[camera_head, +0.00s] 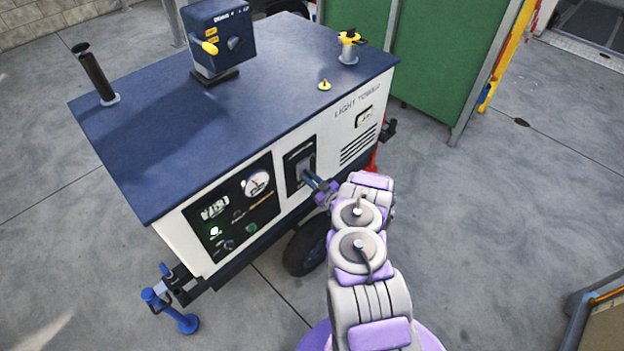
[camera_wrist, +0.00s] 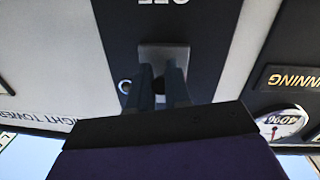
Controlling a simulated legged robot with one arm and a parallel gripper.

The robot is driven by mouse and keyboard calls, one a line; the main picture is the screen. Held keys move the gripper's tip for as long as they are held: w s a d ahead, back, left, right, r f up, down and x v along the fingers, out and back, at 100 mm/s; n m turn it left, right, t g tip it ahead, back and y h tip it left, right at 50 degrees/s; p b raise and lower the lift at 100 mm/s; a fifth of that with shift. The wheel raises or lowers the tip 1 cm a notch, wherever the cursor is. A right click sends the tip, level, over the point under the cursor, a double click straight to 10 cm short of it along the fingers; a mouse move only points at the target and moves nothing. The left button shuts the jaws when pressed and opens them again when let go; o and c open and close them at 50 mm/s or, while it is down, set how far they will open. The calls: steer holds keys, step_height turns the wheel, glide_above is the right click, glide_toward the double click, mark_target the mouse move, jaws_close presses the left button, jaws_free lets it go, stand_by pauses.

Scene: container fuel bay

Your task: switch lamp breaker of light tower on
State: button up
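The light tower (camera_head: 240,130) is a white cabinet with a dark blue top. Its lamp breaker is a black plate (camera_head: 292,160) with a grey lever on its long side. In the wrist view, which is upside down, the grey lever block (camera_wrist: 163,54) stands close to the letters "OFF". My gripper (camera_head: 311,180) is at the breaker, and in the wrist view its two fingers (camera_wrist: 160,72) reach up to the lever and overlap its near part. The fingers are close together; whether they grip the lever or only touch it is unclear.
A gauge panel (camera_head: 235,205) with a lit green lamp is left of the breaker. A wheel (camera_head: 305,248) and a blue jack leg (camera_head: 180,318) stand below. A blue box with a yellow handle (camera_head: 218,40) sits on top.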

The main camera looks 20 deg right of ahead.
jaws_close()
steer(key=shift+r+p, duration=0.25)
steer(key=shift+p, duration=0.15)
steer(key=r+g+p, duration=0.1)
steer(key=p, duration=0.2)
steer(key=shift+d, duration=0.1)
steer(key=g+p, duration=0.1)
steer(key=p, duration=0.2)
steer(key=r+g+h+p, duration=0.1)
steer(key=g+p, duration=0.1)
steer(key=p, duration=0.1)
steer(key=shift+s+r+g, duration=0.1)
steer(key=shift+r+g, duration=0.1)
steer(key=shift+g, duration=0.1)
steer(key=g+h+p, duration=0.1)
steer(key=g, duration=0.1)
steer(key=r+g+p, duration=0.1)
steer(key=g+p, duration=0.1)
steer(key=shift+w+r+n+h, duration=0.2)
steer(key=shift+n+h, duration=0.1)
steer(key=shift+h, duration=0.1)
steer(key=shift+g+p, duration=0.7)
steer(key=shift+p, duration=0.05)
steer(key=shift+w+r+g+h, duration=0.1)
steer(key=shift+w+g+h, duration=0.05)
steer(key=shift+g+h, duration=0.15)
steer(key=o, duration=0.6)
jaws_free()
